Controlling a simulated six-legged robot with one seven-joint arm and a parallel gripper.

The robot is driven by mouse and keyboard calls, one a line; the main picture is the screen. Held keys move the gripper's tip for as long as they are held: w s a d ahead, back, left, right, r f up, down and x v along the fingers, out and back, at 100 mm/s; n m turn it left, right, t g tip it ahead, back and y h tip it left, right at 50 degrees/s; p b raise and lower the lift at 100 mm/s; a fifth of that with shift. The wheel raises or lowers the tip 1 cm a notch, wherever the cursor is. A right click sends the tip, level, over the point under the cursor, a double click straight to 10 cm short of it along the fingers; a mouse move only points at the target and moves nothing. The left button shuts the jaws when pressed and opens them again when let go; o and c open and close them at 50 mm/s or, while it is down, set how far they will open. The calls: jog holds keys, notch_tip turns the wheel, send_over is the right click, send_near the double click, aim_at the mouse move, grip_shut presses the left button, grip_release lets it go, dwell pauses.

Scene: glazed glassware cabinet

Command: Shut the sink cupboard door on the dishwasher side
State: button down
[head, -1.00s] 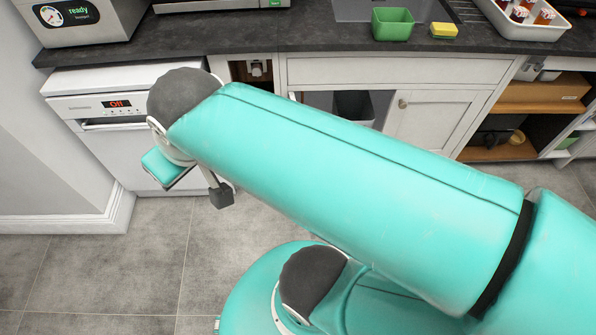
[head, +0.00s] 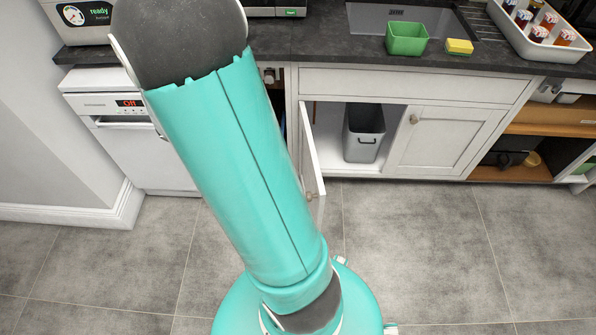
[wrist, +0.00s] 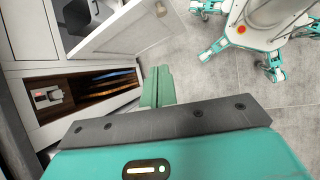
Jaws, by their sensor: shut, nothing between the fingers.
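The sink cupboard door on the dishwasher side (head: 312,155) stands open in the head view, seen nearly edge-on and jutting toward me, with its round knob (head: 308,197) near the free edge. It also shows in the wrist view as a pale panel (wrist: 122,35) with the knob at its outer end. The other sink door (head: 447,140) is closed. The dishwasher (head: 140,150) stands at the left. My gripper (wrist: 157,82) is shut and empty in the wrist view, on the dishwasher side of the open door and apart from it. My arm hides it in the head view.
A grey bin (head: 363,135) stands inside the open cupboard. A green tub (head: 406,38) and yellow sponge (head: 459,46) are on the worktop. Floor at the right is clear.

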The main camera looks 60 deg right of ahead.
jog(key=s+d+f+n+g, duration=0.2)
jog(key=s+d+f, duration=0.15)
jog(key=f, duration=0.25)
jog(key=s+d+f+n+g, duration=0.1)
jog(key=s+d+f, duration=0.1)
jog(key=d+f, duration=0.3)
send_near(317, 186)
notch_tip(317, 186, down, 4)
jog(key=s, duration=0.1)
jog(key=s+d, duration=0.1)
jog(key=s, duration=0.1)
jog(key=shift+d+r, duration=0.1)
jog(key=shift+d, duration=0.15)
jog(key=shift+s+d, duration=0.2)
jog(key=shift+s, duration=0.05)
jog(key=shift+d+h, duration=0.1)
jog(key=shift+h, duration=0.2)
